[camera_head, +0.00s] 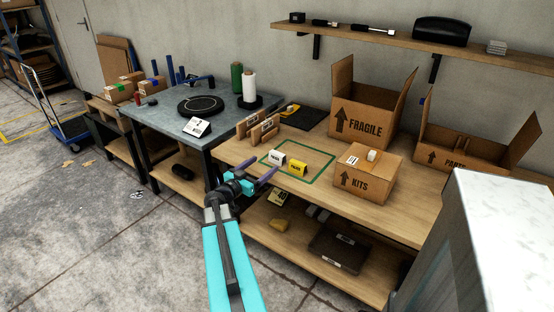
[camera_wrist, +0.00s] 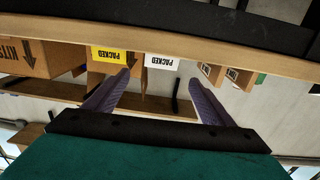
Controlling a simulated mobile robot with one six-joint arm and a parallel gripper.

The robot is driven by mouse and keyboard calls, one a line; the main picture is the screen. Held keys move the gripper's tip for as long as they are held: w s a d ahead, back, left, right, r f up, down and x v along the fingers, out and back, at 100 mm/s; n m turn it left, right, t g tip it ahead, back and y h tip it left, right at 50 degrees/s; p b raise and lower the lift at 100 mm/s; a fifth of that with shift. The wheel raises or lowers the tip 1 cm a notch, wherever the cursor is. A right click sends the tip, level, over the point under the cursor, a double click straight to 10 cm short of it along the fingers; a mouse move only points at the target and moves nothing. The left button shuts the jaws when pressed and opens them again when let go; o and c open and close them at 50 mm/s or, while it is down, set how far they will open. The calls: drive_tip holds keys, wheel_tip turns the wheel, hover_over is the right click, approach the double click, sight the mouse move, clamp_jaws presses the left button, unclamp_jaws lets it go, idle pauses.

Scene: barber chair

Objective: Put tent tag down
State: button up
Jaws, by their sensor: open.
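A white tent tag (camera_head: 277,158) and a yellow tent tag (camera_head: 297,168) stand side by side inside a green outlined square on the wooden bench. In the wrist view, which looks upside down, the white tag (camera_wrist: 161,62) and yellow tag (camera_wrist: 109,55) both read PACKED. My gripper (camera_head: 265,165) is open at the bench's front edge, just in front of the white tag. In the wrist view my gripper (camera_wrist: 160,78) has its two purple fingers apart, with nothing between them; the white tag lies beyond the gap.
A KITS box (camera_head: 368,178) stands right of the square, with an open FRAGILE box (camera_head: 365,118) behind. Small wooden holders (camera_head: 258,130) stand to the left. A dark case (camera_head: 338,249) lies on the lower shelf. A pale block (camera_head: 505,240) fills the near right.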

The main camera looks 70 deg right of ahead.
sight(276, 154)
drive_tip(key=shift+x, duration=2.4)
drive_tip(key=shift+d, duration=0.1)
drive_tip(key=shift+x, duration=2.5)
drive_tip(key=c, duration=1.2)
drive_tip(key=shift+c, duration=0.2)
drive_tip(key=shift+r, duration=0.15)
